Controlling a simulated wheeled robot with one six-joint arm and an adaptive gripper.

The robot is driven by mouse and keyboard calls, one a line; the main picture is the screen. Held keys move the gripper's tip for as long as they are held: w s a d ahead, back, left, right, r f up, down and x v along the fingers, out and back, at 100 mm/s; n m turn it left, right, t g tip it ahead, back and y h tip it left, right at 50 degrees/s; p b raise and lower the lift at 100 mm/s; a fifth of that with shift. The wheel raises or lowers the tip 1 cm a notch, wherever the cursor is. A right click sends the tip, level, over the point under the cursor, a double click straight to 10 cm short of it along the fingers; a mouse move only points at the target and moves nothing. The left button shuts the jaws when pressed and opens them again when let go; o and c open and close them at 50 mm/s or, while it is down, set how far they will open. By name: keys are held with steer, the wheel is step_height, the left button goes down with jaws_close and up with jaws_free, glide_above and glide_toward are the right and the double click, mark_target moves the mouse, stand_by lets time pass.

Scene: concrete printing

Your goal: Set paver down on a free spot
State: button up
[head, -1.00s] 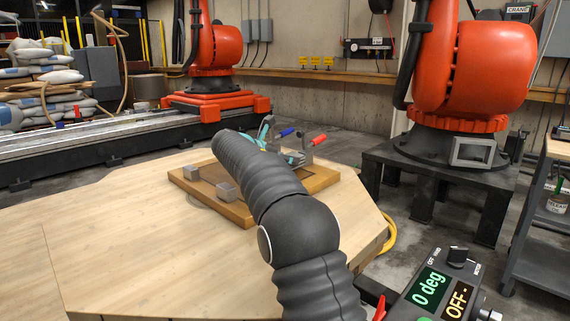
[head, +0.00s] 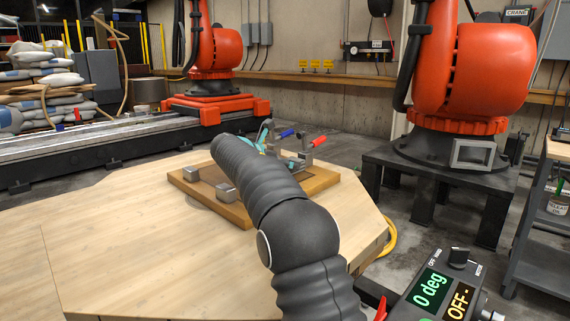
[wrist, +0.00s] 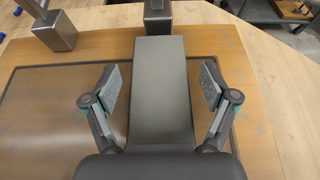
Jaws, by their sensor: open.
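The paver (wrist: 162,88) is a dark grey slab in the middle of the wrist view, above the brown wooden board (wrist: 40,95). My gripper (wrist: 154,85) is open, with one grey finger pad on each side of the paver. A gap shows between each pad and the slab's sides. The paver's near end is hidden by the gripper's body. I cannot tell from this angle whether the slab lies flat on the board. In the head view my arm hides the paver and most of the gripper.
Grey metal blocks (head: 226,192) stand on the board's edge; one stands just beyond the paver's far end (wrist: 156,18). The pale tabletop (head: 130,240) is clear at left.

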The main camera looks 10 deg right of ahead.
steer(key=v, duration=1)
steer(key=shift+a, duration=0.25)
steer(key=shift+s+a+r, duration=0.25)
steer(key=shift+s+a, duration=0.2)
steer(key=shift+a, duration=0.05)
steer(key=shift+d, duration=0.1)
